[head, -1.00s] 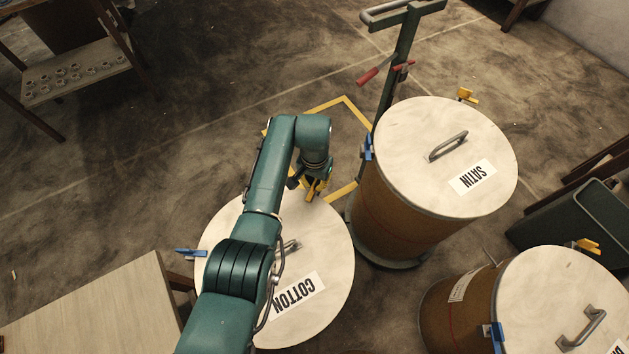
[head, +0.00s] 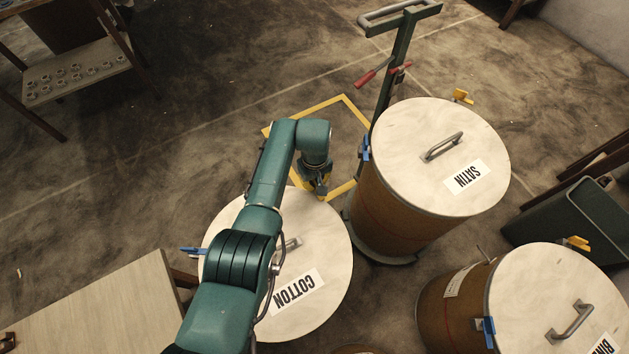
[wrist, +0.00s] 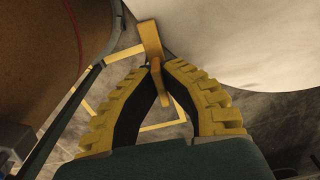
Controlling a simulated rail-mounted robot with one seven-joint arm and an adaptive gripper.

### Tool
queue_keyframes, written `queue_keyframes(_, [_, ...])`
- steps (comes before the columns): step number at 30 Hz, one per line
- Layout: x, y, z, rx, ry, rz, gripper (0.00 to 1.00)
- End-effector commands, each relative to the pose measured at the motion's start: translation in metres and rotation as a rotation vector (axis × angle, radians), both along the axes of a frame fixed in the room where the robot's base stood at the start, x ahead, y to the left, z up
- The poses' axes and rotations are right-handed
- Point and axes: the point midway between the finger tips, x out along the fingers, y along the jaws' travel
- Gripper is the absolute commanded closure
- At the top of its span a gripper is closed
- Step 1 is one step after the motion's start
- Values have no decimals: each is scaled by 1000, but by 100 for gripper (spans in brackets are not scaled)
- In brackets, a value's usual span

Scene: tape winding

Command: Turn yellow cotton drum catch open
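The cotton drum (head: 235,222) has a pale round lid with a COTTON label and a handle partly covered by my arm. The yellow catch (wrist: 150,40) stands at the lid's edge in the wrist view, with its narrow lower part between my fingertips. My gripper (wrist: 160,68) has its two yellow, black-padded fingers closed in on the catch from both sides. In the head view my gripper (head: 321,192) is at the lid's far edge and largely hides the catch. A blue catch (head: 193,251) sits on the lid's left side.
The satin drum (head: 400,140) stands close on the right, on a green trolley (head: 402,50), with a blue catch (head: 365,147) facing my gripper. A third drum (head: 520,290) is at lower right. A wooden table (head: 100,310) is at lower left. Open floor lies beyond.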

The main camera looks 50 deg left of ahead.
Motion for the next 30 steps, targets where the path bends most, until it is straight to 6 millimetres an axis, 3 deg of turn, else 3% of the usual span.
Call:
queue_keyframes(15, [0, -1, -3, -1, 4, 449, 100])
queue_keyframes(30, [0, -1, -3, -1, 4, 633, 100])
